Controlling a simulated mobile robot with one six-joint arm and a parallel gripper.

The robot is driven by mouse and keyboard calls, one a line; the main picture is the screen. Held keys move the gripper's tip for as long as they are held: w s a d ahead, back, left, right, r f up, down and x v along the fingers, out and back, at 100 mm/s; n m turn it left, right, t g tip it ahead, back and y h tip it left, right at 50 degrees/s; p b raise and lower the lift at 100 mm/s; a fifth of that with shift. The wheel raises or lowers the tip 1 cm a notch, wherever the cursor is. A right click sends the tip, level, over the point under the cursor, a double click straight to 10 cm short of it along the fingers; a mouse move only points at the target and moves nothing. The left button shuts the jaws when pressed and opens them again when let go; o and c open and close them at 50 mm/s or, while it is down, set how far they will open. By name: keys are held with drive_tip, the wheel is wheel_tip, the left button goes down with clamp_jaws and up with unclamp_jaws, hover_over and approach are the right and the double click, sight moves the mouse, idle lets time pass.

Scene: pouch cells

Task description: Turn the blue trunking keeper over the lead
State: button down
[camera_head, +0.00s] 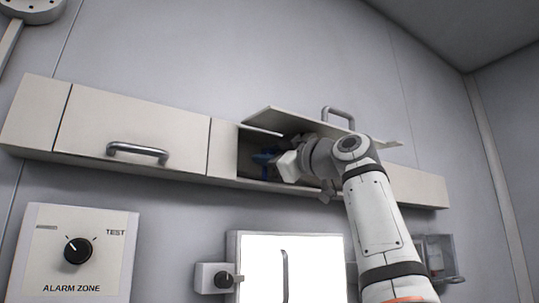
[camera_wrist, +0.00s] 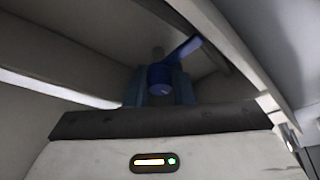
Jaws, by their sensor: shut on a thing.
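The blue trunking keeper (camera_wrist: 188,49) is inside the open trunking (camera_head: 246,160). In the wrist view it has a round hub between my fingers and a flat arm pointing up and to the right. My gripper (camera_wrist: 159,88) is shut on the hub, one finger on each side. In the head view my gripper (camera_head: 270,161) reaches into the opening from the right, and only a little blue shows past it. A short grey cylinder stands behind the hub in the wrist view. I cannot make out the lead for certain.
A raised cover flap (camera_head: 310,123) with a handle hangs over the opening, close above my wrist. A closed cover (camera_head: 130,125) with a handle is to the left. Below are an alarm zone panel (camera_head: 77,251), a small knob box (camera_head: 213,278) and a bright white panel (camera_head: 262,270).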

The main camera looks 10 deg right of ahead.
idle(0.3)
drive_tip(key=c, duration=1.3)
unclamp_jaws()
drive_tip(key=shift+w, duration=0.1)
drive_tip(key=shift+o, duration=0.2)
drive_tip(key=b+v, duration=0.3)
drive_tip(key=v, duration=0.5)
drive_tip(key=shift+b, duration=0.4)
